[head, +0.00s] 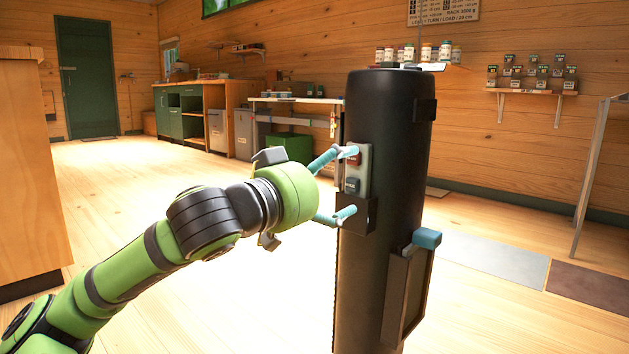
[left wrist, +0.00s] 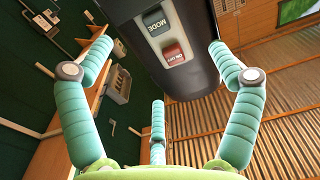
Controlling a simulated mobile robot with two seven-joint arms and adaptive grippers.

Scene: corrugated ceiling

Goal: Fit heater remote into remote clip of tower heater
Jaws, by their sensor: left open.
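The tower heater (head: 385,120) is a tall black column standing upright in the middle of the head view. The heater remote (head: 364,163) is a light grey bar with a red and a dark button. It stands upright against the heater's left side, its lower end in the black remote clip (head: 357,214). In the left wrist view, the remote (left wrist: 165,35) shows its MODE and red buttons. My left gripper (head: 345,183) is open, its teal fingers spread around the remote without visibly gripping it. How deep the remote sits is hidden. My right gripper is not in view.
A dark side box (head: 407,290) with a teal block (head: 427,238) is on the heater's lower right. A wooden cabinet (head: 30,170) stands at the left edge. A workbench (head: 300,99) and a shelf of jars (head: 530,90) are behind. The floor around the heater is mostly clear.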

